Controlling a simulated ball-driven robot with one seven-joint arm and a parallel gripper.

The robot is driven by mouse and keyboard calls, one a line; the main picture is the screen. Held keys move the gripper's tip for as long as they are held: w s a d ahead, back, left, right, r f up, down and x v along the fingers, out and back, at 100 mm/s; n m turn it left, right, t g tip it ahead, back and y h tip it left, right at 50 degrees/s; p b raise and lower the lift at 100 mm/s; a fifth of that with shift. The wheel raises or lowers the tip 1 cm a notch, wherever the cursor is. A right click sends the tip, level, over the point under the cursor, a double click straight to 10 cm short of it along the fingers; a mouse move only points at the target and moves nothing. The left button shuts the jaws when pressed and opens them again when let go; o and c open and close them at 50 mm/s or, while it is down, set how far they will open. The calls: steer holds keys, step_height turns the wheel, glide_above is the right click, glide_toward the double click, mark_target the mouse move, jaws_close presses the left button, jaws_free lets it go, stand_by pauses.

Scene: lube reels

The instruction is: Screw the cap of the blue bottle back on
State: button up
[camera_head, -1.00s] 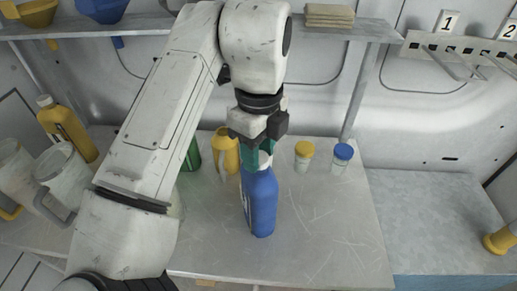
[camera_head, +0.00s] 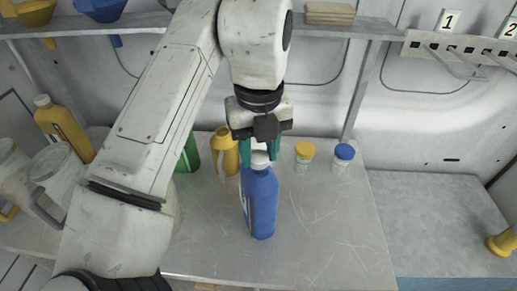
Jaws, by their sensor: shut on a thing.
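The blue bottle (camera_head: 261,205) stands upright on the grey worktop (camera_head: 320,225), near its middle. Its white cap (camera_head: 259,160) is at the bottle's top, between the fingertips. My gripper (camera_head: 260,150) points down from above the bottle, with its teal fingers shut on the cap. The fingers hide part of the cap, and I cannot tell how far down on the neck it sits.
Behind the bottle stand a yellow jug (camera_head: 225,152), a green bottle (camera_head: 190,153), a yellow-capped jar (camera_head: 304,156) and a blue-capped jar (camera_head: 343,157). Clear jugs (camera_head: 58,170) and a yellow bottle (camera_head: 66,131) stand at left. The worktop right of the bottle is free.

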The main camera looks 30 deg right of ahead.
steer(key=m, duration=0.2)
steer(key=shift+m, duration=0.4)
steer(key=o, duration=1.4)
